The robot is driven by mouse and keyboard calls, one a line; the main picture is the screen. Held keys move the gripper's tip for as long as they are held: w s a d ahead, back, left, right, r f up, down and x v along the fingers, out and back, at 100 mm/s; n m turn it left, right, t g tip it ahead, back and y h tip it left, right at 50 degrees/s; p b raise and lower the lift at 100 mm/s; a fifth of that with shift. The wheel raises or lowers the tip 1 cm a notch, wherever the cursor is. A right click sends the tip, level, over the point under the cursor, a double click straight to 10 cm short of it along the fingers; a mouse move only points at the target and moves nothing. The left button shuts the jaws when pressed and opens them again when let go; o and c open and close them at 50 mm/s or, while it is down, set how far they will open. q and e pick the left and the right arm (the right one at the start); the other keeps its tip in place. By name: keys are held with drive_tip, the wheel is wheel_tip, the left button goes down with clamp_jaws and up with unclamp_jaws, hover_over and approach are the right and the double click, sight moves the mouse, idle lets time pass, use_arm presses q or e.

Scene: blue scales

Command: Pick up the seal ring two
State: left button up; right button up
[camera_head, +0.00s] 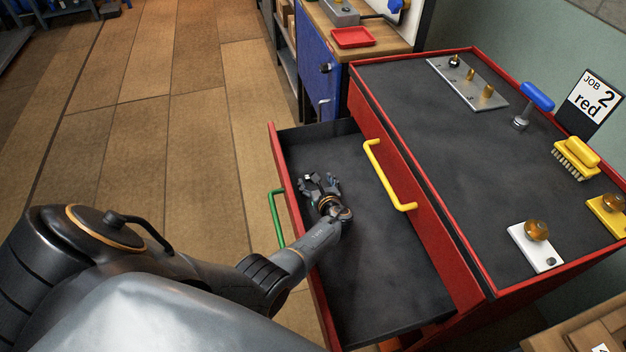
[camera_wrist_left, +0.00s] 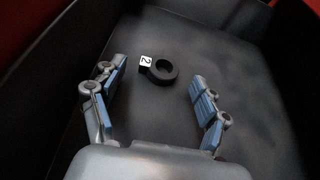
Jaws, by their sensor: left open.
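The seal ring two is a small black ring (camera_wrist_left: 162,72) with a white tag marked 2 (camera_wrist_left: 146,63) at its left side. It lies on the dark floor of the open drawer (camera_head: 390,270). My left gripper (camera_head: 319,184) reaches down into the drawer and is open and empty. In the left wrist view its fingers (camera_wrist_left: 158,85) stand apart on either side of the ring, which lies ahead between them, apparently untouched. In the head view the ring is mostly hidden by the gripper. My right gripper is not in view.
The drawer has a green handle (camera_head: 276,218) and red front. A yellow handle (camera_head: 385,178) is on the cabinet beside it. Blocks with knobs, brushes and a "JOB 2 red" sign (camera_head: 592,98) stand on the cabinet top. A red tray (camera_head: 352,37) sits behind.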

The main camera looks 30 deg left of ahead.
use_arm(q)
drive_tip(key=shift+w+a+f, duration=0.25)
drive_tip(key=shift+w+a, duration=0.1)
drive_tip(key=shift+a, duration=0.05)
drive_tip(key=shift+r, duration=0.1)
drive_tip(key=c, duration=0.9)
drive_tip(key=shift+c, duration=0.2)
